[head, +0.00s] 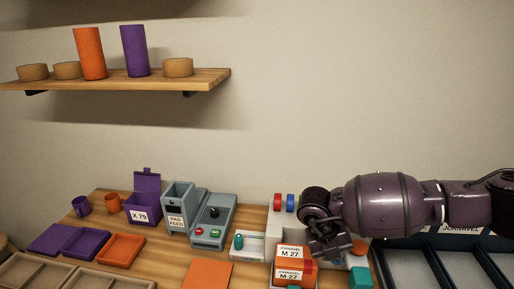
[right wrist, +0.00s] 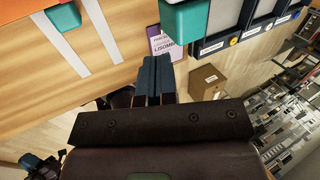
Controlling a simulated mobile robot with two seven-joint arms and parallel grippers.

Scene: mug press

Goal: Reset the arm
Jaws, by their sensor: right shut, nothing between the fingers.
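My right arm reaches in from the right in the head view. My right gripper (head: 332,250) hangs at its end, over the table beside the orange M 27 boxes (head: 290,252). In the right wrist view the two dark blue fingers (right wrist: 152,78) lie side by side, shut with nothing between them. A teal block (right wrist: 185,20) shows just beyond them, apart from the fingertips as far as I can tell. The grey press (head: 212,212) with red and green buttons stands left of my gripper. My left gripper is in neither view.
A purple mug (head: 82,205) and an orange mug (head: 113,203) stand at the back left by a purple X 75 box (head: 144,206). Purple and orange trays lie in front. Dark bins (head: 442,262) are at right. A wall shelf (head: 120,82) holds cylinders and round pieces.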

